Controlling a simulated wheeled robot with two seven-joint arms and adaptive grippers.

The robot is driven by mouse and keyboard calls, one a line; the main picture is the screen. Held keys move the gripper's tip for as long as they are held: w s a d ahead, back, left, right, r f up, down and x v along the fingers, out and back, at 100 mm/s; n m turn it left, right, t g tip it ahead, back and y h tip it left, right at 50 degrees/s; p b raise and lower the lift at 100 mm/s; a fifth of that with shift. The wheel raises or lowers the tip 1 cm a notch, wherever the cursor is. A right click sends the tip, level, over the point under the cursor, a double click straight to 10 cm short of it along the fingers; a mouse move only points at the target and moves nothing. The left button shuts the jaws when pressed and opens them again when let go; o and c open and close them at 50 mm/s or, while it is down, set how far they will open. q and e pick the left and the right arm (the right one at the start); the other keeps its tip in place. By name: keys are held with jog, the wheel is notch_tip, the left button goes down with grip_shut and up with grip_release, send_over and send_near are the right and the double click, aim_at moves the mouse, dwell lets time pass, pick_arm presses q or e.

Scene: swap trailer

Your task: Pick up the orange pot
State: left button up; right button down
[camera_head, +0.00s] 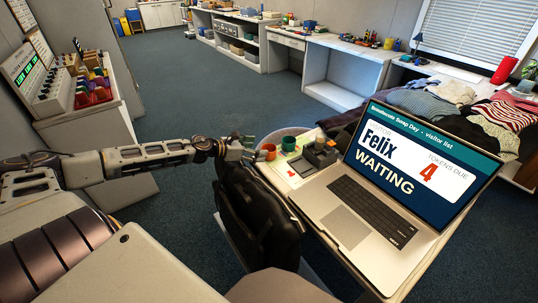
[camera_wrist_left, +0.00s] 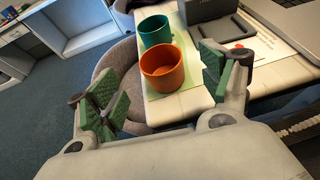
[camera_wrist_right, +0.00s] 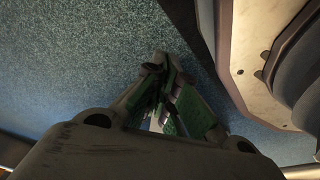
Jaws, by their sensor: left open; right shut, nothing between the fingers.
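The orange pot (camera_wrist_left: 163,70) stands upright on the near edge of the desk, on a light green sheet, and looks empty. It also shows in the head view (camera_head: 268,151), just right of my left gripper (camera_head: 243,152). In the left wrist view my left gripper (camera_wrist_left: 165,88) is open, with its green-padded fingers apart and the pot showing between and beyond them. I see no contact with it. A green pot (camera_wrist_left: 154,32) stands right behind the orange one. My right gripper (camera_wrist_right: 167,88) is shut and empty above the blue carpet in the right wrist view.
A laptop (camera_head: 350,215) sits open on the desk, right of the pots. A dark device (camera_head: 320,152) stands beside them. Folded clothes (camera_head: 450,105) lie behind the laptop. Open carpet (camera_head: 200,95) lies beyond.

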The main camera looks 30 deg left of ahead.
aim_at(263, 148)
pick_arm(q)
jog(key=shift+w+d+f, duration=0.1)
jog(key=shift+w, duration=0.15)
jog(key=shift+w+d, duration=0.1)
jog(key=shift+w, duration=0.1)
jog(key=shift+w+d+f, duration=0.1)
jog(key=shift+w+f, duration=0.05)
pick_arm(e)
jog(key=shift+w+a+r, duration=0.25)
jog(key=shift+a+r, duration=0.2)
jog(key=shift+a, duration=0.05)
jog(key=shift+w+a+r, duration=0.2)
jog(key=shift+a+r, duration=0.2)
jog(key=shift+a, duration=0.1)
jog(key=shift+d+f, duration=0.1)
jog(key=shift+d, duration=0.3)
pick_arm(q)
jog(key=shift+w+d+f, duration=0.1)
jog(key=shift+w+d, duration=0.05)
jog(key=shift+w, duration=0.2)
pick_arm(e)
jog(key=shift+w+d, duration=0.1)
jog(key=shift+w, duration=0.4)
pick_arm(q)
jog(key=shift+w, duration=0.1)
pick_arm(e)
jog(key=shift+s, duration=0.1)
